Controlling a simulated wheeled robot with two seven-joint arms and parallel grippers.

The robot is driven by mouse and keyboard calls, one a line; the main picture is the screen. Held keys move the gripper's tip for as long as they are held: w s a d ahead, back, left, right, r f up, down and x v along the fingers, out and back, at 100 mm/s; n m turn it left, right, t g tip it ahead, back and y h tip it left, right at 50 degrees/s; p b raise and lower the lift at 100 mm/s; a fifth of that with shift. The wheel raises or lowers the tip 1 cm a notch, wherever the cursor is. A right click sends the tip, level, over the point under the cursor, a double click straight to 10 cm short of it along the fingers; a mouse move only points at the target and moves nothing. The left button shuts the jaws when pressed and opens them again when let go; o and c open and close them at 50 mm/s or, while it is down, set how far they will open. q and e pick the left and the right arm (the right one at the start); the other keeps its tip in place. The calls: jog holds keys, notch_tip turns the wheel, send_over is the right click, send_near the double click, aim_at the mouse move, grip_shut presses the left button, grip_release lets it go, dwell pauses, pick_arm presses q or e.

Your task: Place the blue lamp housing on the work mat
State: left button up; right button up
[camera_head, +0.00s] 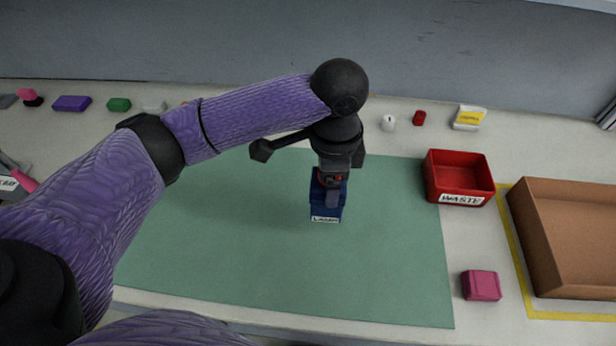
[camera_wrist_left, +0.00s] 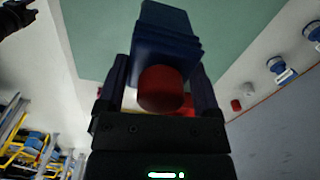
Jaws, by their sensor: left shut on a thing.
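The blue lamp housing (camera_head: 326,211) has a white label on its front and appears over the middle of the green work mat (camera_head: 230,240). My left gripper (camera_head: 333,186) points down and is shut on the housing from above. In the left wrist view the blue housing (camera_wrist_left: 168,45) extends out from between the two fingers, with a round red part (camera_wrist_left: 161,88) on the side nearest the camera. I cannot tell whether the housing's underside touches the mat. My right gripper is not in view.
A red waste bin (camera_head: 459,178) stands at the mat's right edge, beside a brown tray (camera_head: 565,240). A pink block (camera_head: 481,285) lies right of the mat. Small parts, including a purple block (camera_head: 72,103), line the back. The mat around the housing is clear.

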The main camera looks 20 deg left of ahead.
pick_arm(q)
notch_tip(320, 180, down, 7)
jog(key=shift+f+b, duration=0.2)
jog(key=shift+b, duration=1)
jog(key=shift+a+r, duration=0.1)
jog(key=o, duration=1.1)
jog(key=shift+o, duration=0.2)
notch_tip(320, 180, up, 12)
jog(key=p, duration=0.4)
jog(key=shift+p, duration=0.35)
